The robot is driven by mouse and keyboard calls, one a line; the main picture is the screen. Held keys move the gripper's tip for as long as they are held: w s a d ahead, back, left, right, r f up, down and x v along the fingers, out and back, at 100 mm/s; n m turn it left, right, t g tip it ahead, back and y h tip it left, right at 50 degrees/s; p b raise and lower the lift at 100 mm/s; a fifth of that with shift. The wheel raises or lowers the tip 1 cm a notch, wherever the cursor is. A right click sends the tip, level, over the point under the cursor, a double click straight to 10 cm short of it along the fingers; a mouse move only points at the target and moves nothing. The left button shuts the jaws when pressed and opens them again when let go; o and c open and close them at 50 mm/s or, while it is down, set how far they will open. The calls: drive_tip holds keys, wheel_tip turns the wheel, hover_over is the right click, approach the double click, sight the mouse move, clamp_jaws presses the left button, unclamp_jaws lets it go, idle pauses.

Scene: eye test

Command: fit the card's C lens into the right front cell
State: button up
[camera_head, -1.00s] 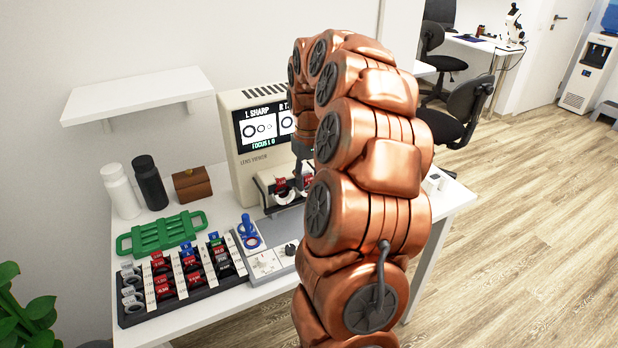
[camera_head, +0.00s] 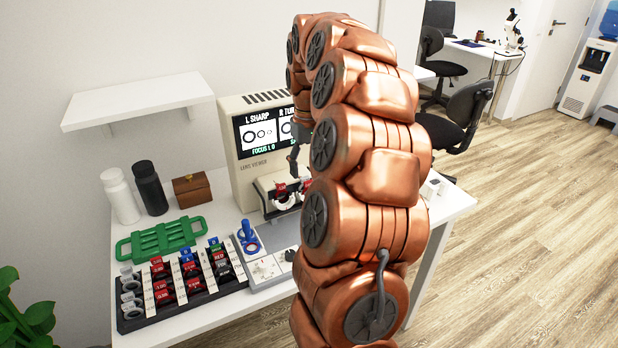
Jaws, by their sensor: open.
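The lens viewer (camera_head: 247,150) stands at the back of the table. A bit of red shows at the right front cell, mostly hidden by my arm. My gripper (camera_head: 294,165) is above the holder, partly hidden by my arm, with its jaws open. I cannot make out a card or which lens is C.
A black lens rack (camera_head: 190,309) with several red, blue, green and grey lenses is at front left. Behind it lies a green tray (camera_head: 163,238). A control panel (camera_head: 270,268), two bottles (camera_head: 150,188) and a brown box (camera_head: 192,189) stand nearby. A shelf (camera_head: 140,100) hangs above.

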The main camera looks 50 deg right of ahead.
wheel_tip(320, 180, up, 6)
drive_tip(key=shift+r, duration=0.2)
idle(0.6)
drive_tip(key=s+a+n+p, duration=0.2)
drive_tip(key=s+a, duration=0.1)
drive_tip(key=a, duration=0.8)
drive_tip(key=s+a+n+p, duration=0.1)
drive_tip(key=s+a+p, duration=0.15)
drive_tip(key=a, duration=0.85)
drive_tip(key=s+a+f+g+p, duration=0.1)
drive_tip(key=s+a+f, duration=0.2)
drive_tip(key=s, duration=0.6)
drive_tip(key=s+a+f+p, duration=0.1)
drive_tip(key=s+a+f, duration=0.2)
drive_tip(key=s+a, duration=0.4)
drive_tip(key=shift+s+a+f+n+g, duration=0.2)
drive_tip(key=shift+s+n+g, duration=0.2)
drive_tip(key=shift+s, duration=0.65)
